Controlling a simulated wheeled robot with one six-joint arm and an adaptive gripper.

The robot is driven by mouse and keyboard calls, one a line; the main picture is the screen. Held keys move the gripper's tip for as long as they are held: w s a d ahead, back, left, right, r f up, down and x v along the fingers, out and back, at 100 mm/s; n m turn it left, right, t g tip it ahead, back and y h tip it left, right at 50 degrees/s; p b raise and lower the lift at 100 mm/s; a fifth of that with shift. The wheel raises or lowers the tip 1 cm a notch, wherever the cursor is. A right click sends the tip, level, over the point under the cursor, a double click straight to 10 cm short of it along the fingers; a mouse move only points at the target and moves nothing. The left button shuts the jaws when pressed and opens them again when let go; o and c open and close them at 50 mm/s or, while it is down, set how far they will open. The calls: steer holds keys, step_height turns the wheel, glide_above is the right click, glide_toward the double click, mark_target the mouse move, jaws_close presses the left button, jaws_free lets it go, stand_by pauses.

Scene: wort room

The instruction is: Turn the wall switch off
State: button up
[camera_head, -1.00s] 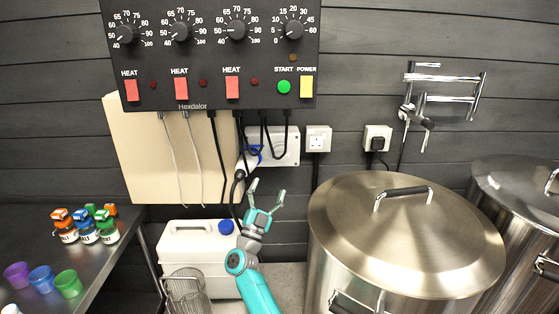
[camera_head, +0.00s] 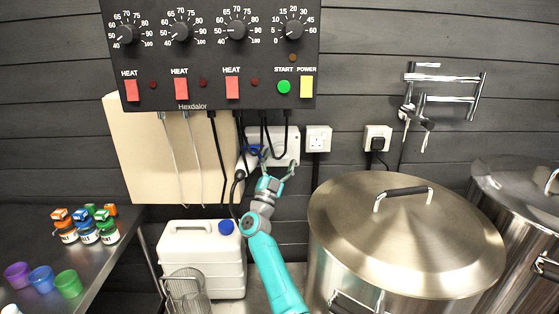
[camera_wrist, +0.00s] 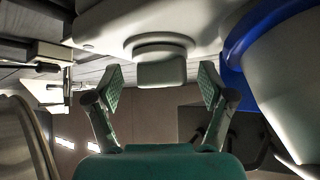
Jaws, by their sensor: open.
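A white wall box (camera_head: 287,135) is on the dark wall below the control panel. In the wrist view a pale, blocky knob (camera_wrist: 161,70) on a round base sticks out from the white box (camera_wrist: 100,28). My gripper (camera_head: 276,167) is at the box's lower part, fingers pointing up. In the wrist view my gripper (camera_wrist: 160,88) is open, with one finger on each side of the knob. Gaps show beside the knob, so neither finger clearly touches it.
A blue plug (camera_head: 252,150) with cables sits at the box's left; it looms large in the wrist view (camera_wrist: 240,45). The control panel (camera_head: 220,60) hangs above. A steel kettle (camera_head: 400,235) stands right, a white canister (camera_head: 200,262) below left. Two white sockets (camera_head: 319,139) (camera_head: 377,132) are to the right.

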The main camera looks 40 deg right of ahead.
steer(key=c, duration=1.1)
steer(key=shift+s+d+n+t+y, duration=0.1)
steer(key=shift+n+t+y, duration=0.35)
steer(key=shift+n+t, duration=0.75)
steer(key=shift+d+n+t+y, duration=0.1)
steer(key=shift+n+t+y, duration=0.35)
steer(key=shift+n+t, duration=0.7)
steer(key=shift+f+n+t+y, duration=0.1)
steer(key=shift+n+t+y, duration=0.6)
steer(key=shift+n, duration=0.5)
steer(key=shift+n+t+y, duration=0.6)
steer(key=shift+n+t, duration=0.15)
steer(key=shift+n, duration=0.4)
steer(key=shift+a, duration=0.1)
steer(key=o, duration=1.1)
